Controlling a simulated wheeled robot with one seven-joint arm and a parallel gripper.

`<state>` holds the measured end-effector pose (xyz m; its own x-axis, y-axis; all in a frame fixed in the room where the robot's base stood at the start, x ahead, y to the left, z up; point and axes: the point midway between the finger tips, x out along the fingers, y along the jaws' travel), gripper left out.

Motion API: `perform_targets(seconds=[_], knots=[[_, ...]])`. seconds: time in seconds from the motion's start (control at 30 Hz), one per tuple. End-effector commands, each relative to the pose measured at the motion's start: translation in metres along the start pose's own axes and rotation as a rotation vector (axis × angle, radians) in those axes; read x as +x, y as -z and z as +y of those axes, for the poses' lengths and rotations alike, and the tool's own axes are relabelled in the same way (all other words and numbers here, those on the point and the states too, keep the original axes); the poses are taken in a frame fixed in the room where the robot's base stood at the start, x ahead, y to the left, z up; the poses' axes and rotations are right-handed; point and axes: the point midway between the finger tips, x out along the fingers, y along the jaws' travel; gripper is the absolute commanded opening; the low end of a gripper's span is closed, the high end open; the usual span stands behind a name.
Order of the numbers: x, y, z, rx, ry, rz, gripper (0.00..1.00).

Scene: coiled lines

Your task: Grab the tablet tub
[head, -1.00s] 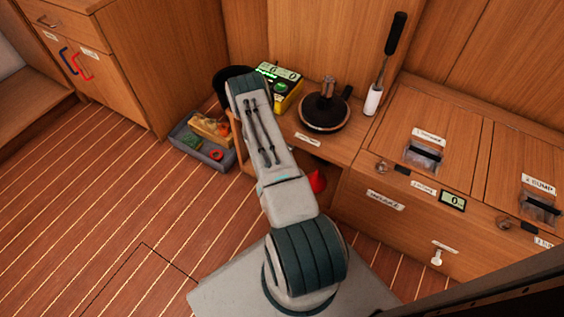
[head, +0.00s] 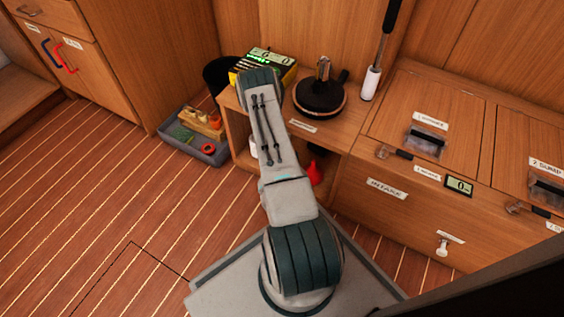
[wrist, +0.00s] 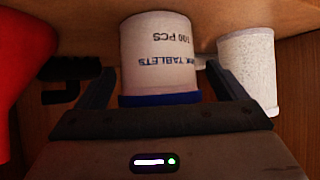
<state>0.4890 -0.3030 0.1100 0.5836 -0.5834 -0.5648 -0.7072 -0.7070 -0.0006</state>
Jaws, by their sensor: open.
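The tablet tub (wrist: 160,52) is a white cylinder with a blue band at its lower end in the wrist view. Its printed lettering appears upside down there. My gripper (wrist: 158,74) is open, with one dark finger on each side of the tub and a visible gap on both sides. In the head view my arm hides the gripper. A small white thing shows in the open compartment under the counter, and I cannot tell whether it is the tub.
A white textured cylinder (wrist: 248,70) stands close beside the right finger. A red object (wrist: 22,60) fills the left edge; a red funnel (head: 315,172) shows in the head view. The counter (head: 300,124) overhangs the compartment. A grey tray (head: 208,155) lies on the floor.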

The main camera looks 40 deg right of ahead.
Motion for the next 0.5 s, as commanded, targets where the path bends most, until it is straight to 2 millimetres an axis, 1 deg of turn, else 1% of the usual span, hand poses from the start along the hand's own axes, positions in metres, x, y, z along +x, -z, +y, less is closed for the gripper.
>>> perform_targets(seconds=[0.07,0.27,0.3,0.37,0.4,0.47,0.5], knots=[[0.0044,0.0001,0.0001,0.0,0.0,0.001,0.91],[0.004,0.0009,0.0001,-0.001,0.0,0.0,0.91],[0.0039,0.0008,0.0,-0.001,0.0,0.0,0.86],[0.0039,0.0008,0.0,-0.001,0.0,0.0,0.69],[0.0039,0.0008,0.0,-0.001,0.0,0.0,0.58],[0.0039,0.0007,0.0,-0.001,0.0,0.0,0.41],[0.0038,0.0007,0.0,-0.001,0.0,0.0,0.4]])
